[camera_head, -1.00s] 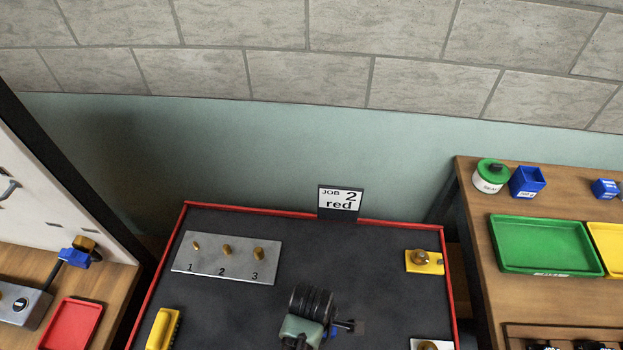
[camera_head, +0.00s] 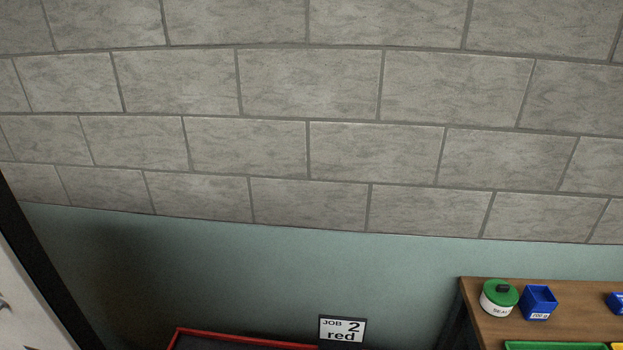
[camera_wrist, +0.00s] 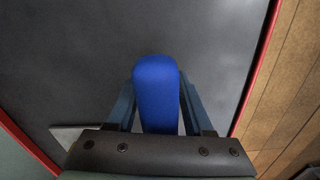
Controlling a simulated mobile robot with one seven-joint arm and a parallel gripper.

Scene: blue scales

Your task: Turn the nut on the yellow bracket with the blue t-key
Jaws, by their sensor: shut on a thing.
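In the wrist view my gripper (camera_wrist: 156,82) is shut on a rounded blue bar (camera_wrist: 157,98), which looks like the handle of the blue t-key. The bar lies between the two fingers; the rest of the key is hidden below it. Under it is the dark bench top. The yellow bracket and its nut show in neither current view. The head view shows no part of my gripper.
The red-rimmed dark bench (camera_head: 240,341) shows only its far edge, with a "JOB 2 red" sign (camera_head: 342,330) behind. A wooden table (camera_head: 478,312) at right bears a green-lidded jar (camera_head: 499,299) and blue bin (camera_head: 538,302). In the wrist view, a grey plate edge (camera_wrist: 66,133) shows lower left.

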